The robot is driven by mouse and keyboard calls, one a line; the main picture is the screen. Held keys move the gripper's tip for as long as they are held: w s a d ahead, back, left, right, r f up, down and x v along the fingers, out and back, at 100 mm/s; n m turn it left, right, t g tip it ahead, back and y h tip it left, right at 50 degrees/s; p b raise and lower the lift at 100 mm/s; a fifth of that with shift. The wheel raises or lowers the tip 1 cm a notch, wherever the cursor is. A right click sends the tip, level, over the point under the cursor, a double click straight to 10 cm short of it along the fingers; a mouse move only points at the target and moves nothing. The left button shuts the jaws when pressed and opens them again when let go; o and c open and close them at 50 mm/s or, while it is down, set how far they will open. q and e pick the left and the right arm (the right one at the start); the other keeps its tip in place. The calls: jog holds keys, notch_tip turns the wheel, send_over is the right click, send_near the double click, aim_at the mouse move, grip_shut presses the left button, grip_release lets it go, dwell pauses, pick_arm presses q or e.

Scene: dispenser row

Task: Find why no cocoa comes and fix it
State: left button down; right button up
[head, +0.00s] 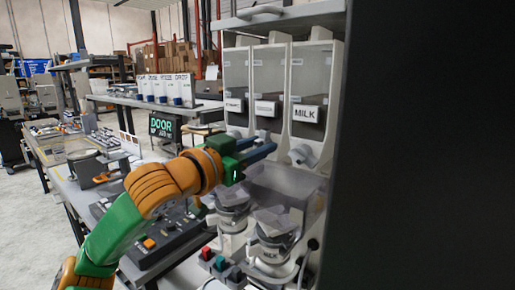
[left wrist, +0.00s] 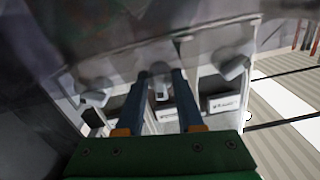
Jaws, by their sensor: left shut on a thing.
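A row of three dispensers stands in the head view. The right dispenser (head: 311,80) has a label reading MILK (head: 306,114); the middle label (head: 265,108) and left label (head: 234,105) are too small to read surely. My left gripper (head: 273,149) reaches in below the middle dispenser (head: 269,75), its fingers pointing right. In the left wrist view the fingers (left wrist: 160,75) close on a small grey part (left wrist: 160,88), apparently the middle dispenser's knob. The milk knob (head: 303,155) is free, to the right. My right gripper is out of view.
Below the dispensers are a clear bin (head: 285,184) and round grey containers (head: 274,222). Red and green buttons (head: 207,254) sit at the front. A green-lettered DOOR sign (head: 162,128) stands behind my arm. A dark panel (head: 430,150) blocks the right side.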

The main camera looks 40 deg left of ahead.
pick_arm(q)
jog(key=m+b, duration=0.2)
jog(key=m, duration=0.4)
jog(key=m+b, duration=0.1)
jog(key=m, duration=0.4)
jog(key=shift+d+f+m, duration=0.1)
jog(key=shift+f+m, duration=0.05)
jog(key=shift+m, duration=0.25)
jog(key=m+b, duration=0.1)
jog(key=m, duration=0.4)
jog(key=shift+f+m+b, duration=0.2)
jog(key=shift+m+b, duration=0.3)
jog(key=shift+m, duration=2)
jog(key=shift+d, duration=0.1)
